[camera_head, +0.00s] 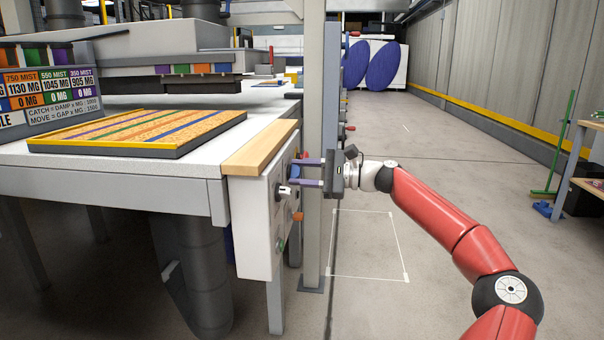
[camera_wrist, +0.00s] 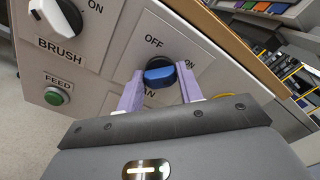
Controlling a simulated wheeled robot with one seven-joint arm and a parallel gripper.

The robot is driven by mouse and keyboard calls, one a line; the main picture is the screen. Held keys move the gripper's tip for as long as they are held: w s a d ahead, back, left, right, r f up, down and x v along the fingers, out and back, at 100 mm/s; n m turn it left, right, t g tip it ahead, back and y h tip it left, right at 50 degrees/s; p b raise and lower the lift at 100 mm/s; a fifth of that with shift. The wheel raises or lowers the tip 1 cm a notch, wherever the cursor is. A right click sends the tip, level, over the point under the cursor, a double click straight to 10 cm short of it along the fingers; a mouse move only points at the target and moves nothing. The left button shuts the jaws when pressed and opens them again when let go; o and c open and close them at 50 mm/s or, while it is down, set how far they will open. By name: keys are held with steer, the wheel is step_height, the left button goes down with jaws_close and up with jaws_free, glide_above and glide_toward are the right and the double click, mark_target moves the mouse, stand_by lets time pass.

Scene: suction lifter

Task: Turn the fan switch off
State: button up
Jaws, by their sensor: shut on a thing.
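The fan switch (camera_wrist: 160,74), a dark round knob with a blue grip, sits on the grey control panel (camera_head: 258,222). OFF is printed above it and ON to its right in the wrist view; the FAN label below is partly hidden. My gripper (camera_wrist: 160,88) has its two purple fingers on either side of the blue grip, shut on it. Which mark the knob points at is hard to tell. In the head view my gripper (camera_head: 297,172) reaches the panel face from the right.
The brush switch (camera_wrist: 62,16) and green feed button (camera_wrist: 54,96) are beside the fan switch. A wooden ledge (camera_head: 262,148) tops the panel. A grey post (camera_head: 313,120) stands close to my gripper.

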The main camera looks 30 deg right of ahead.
steer(key=shift+f+n+b, duration=0.15)
steer(key=shift+n+b, duration=2.8)
steer(key=shift+n, duration=1.55)
steer(key=shift+f+n+b, duration=0.1)
steer(key=shift+n+b, duration=2.8)
steer(key=shift+n, duration=1.6)
steer(key=o, duration=1)
steer(key=shift+c, duration=0.2)
steer(key=shift+d, duration=0.1)
